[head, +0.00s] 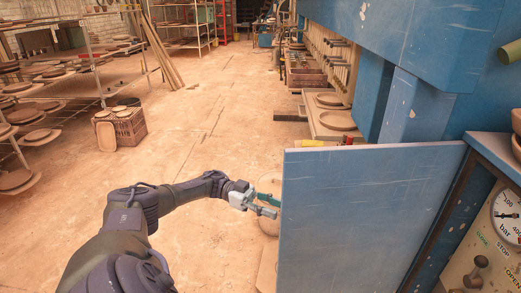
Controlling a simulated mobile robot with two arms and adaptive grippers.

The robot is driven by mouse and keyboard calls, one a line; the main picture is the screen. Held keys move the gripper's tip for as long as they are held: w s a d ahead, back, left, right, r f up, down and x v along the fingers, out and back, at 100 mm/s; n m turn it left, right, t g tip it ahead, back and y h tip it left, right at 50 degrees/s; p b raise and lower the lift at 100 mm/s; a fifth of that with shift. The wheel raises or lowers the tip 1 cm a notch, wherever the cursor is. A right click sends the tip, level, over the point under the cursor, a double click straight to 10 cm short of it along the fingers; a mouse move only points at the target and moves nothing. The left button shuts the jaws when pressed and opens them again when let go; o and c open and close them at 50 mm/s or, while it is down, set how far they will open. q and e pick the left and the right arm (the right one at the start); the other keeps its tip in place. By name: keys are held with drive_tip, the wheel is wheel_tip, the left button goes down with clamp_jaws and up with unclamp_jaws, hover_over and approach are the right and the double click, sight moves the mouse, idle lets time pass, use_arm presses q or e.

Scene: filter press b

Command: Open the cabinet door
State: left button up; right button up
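The cabinet door (365,215) is a flat, scuffed blue panel in the middle right of the head view. It stands swung out from the blue cabinet (490,150), whose front with a pressure gauge shows at the right. My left gripper (272,207) is at the door's free left edge, with its teal fingertips close to that edge. Its two fingers look apart with nothing between them. I cannot tell whether they touch the door. The door's handle and its far side are not visible. My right gripper is not in view.
Racks of round clay plates (45,75) stand at the left, with a woven basket (122,125) on the floor beside them. Blue press machinery (420,40) rises behind the door. The floor (215,125) between racks and machinery is mostly clear.

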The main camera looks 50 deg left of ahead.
use_arm(q)
drive_tip(key=v, duration=0.4)
drive_tip(key=shift+s+a, duration=0.2)
drive_tip(key=shift+a, duration=0.15)
idle(0.3)
